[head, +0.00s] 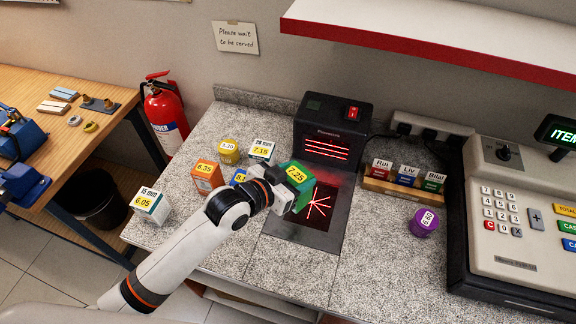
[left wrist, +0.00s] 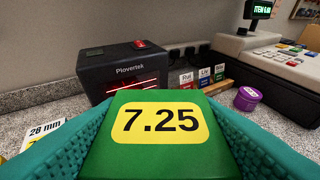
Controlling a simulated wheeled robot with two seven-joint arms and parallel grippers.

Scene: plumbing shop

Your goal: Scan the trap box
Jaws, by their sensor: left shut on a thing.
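My left gripper (head: 296,187) is shut on a green box (head: 299,173) with a yellow 7.25 label. It holds the box over the left part of the dark scan window (head: 328,232), which shows red lines. In the left wrist view the green box (left wrist: 160,104) sits between the two teal fingers, its label facing the camera. The black scanner (head: 333,117) stands just behind the window, with red lines on its front; it also shows in the left wrist view (left wrist: 123,66). The word trap cannot be read on any box. My right gripper is not in view.
Left of the window stand an orange box (head: 206,176), a white 7.15 box (head: 262,151), a yellow can (head: 229,151) and a white 6.05 box (head: 151,204). Right are a purple can (head: 424,222), a wooden name rack (head: 405,193) and the till (head: 520,215). The front counter is clear.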

